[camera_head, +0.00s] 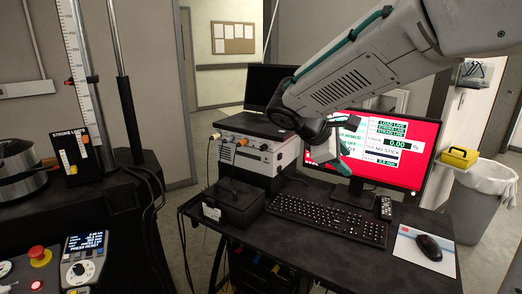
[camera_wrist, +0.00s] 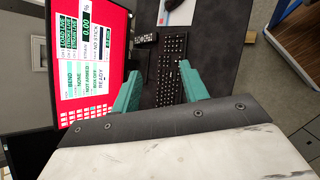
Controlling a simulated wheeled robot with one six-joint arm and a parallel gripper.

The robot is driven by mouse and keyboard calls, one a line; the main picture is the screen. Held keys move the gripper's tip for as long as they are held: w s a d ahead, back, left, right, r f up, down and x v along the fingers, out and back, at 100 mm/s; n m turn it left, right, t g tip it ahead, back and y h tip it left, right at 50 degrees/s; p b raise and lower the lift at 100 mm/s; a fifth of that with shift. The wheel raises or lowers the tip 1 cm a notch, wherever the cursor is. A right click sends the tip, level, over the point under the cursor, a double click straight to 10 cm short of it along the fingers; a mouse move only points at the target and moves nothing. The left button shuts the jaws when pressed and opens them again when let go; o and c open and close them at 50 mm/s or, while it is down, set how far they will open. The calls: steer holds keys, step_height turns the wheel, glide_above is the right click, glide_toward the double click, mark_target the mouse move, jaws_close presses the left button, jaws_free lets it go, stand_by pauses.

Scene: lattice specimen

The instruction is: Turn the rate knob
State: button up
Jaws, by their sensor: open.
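A handset (camera_head: 85,245) with a lit display stands at the lower left in the head view. A round knob (camera_head: 80,270) sits on its face below the display. Its label is too small to read, so I cannot confirm it is the rate knob. My gripper (camera_head: 338,158) is far to the right of it, in front of the red monitor and above the keyboard. In the wrist view my gripper (camera_wrist: 160,70) shows two green fingers apart with nothing held between them. The knob is not in the wrist view.
A red stop button (camera_head: 40,255) is left of the handset. A stroke limits box (camera_head: 77,155) and a ruled column stand behind. The desk holds a dark box (camera_head: 227,203), an instrument (camera_head: 245,152), a keyboard (camera_head: 327,220), a monitor (camera_head: 418,168) and a mouse (camera_head: 429,247).

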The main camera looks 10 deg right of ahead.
steer(key=w+a+f+n+t+h, duration=0.15)
steer(key=w+n, duration=0.25)
steer(key=w, duration=0.7)
steer(key=n+t+h, duration=0.2)
steer(key=n+t, duration=0.7)
steer(key=n, duration=0.5)
glide_toward(261, 149)
steer(key=x, duration=0.2)
steer(key=shift+t, duration=0.35)
steer(key=x, duration=0.8)
steer(key=shift+s+d, duration=0.1)
steer(key=shift+s, duration=0.05)
steer(key=shift+f, duration=0.1)
jaws_close()
